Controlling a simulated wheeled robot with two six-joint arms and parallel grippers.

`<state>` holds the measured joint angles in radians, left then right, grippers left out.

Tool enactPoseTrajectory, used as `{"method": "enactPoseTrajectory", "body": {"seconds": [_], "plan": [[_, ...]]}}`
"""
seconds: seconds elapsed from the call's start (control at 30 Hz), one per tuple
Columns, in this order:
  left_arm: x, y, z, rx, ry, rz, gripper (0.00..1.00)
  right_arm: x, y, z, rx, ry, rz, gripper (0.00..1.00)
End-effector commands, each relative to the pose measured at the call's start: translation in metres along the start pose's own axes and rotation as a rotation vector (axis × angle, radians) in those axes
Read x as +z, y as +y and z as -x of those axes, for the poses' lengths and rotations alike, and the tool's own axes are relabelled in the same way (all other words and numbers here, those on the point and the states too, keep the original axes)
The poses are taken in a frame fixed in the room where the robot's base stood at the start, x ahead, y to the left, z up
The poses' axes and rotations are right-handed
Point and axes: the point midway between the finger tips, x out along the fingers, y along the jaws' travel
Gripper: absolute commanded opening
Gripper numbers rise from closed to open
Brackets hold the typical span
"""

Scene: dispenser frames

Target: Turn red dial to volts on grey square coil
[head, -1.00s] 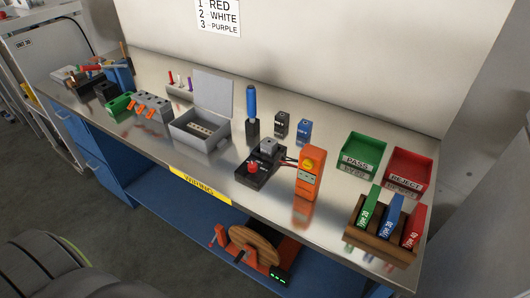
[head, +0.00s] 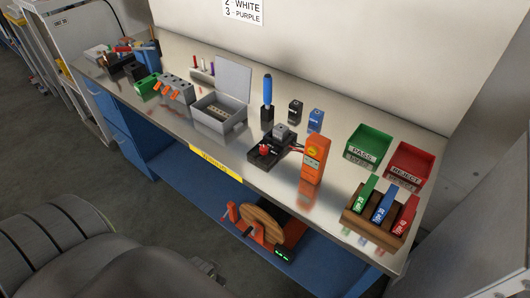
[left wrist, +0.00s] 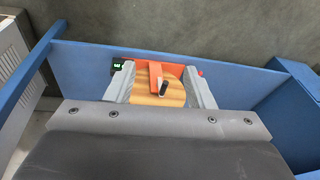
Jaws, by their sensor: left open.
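The red dial (head: 264,149) sits on the front of a black base (head: 256,161) on the bench. A grey square block (head: 281,130), which looks like the coil, stands on the back of that base. An orange meter (head: 315,160) with a round yellow face stands just right of it, joined by short red leads. The dial's markings are too small to read. In the left wrist view my left gripper (left wrist: 161,84) is open and empty, with a wooden disc on an orange frame beyond its fingers. My right gripper is in neither view.
A grey open-lid box (head: 219,118) is left of the base. A blue-handled tool (head: 267,92) and two small blocks stand behind. Green PASS (head: 369,145) and red REJECT (head: 408,166) bins and a wooden rack (head: 374,222) are right. The wooden disc (head: 262,222) sits below the bench.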

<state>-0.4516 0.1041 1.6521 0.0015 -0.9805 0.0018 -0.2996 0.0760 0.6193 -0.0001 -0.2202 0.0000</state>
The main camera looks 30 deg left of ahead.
Motion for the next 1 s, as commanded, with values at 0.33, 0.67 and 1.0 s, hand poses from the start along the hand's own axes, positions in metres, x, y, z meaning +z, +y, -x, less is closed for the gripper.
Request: {"method": "enactPoseTrajectory", "body": {"seconds": [0.33,0.67,1.0], "plan": [[-0.076,-0.011,0.143,0.003,0.049,0.009,0.48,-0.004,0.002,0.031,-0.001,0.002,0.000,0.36],[-0.174,-0.016,0.178,0.033,-0.014,0.043,0.48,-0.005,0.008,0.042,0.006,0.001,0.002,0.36],[-0.306,-0.038,0.190,0.029,-0.120,0.155,0.48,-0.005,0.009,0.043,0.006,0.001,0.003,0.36]]}}
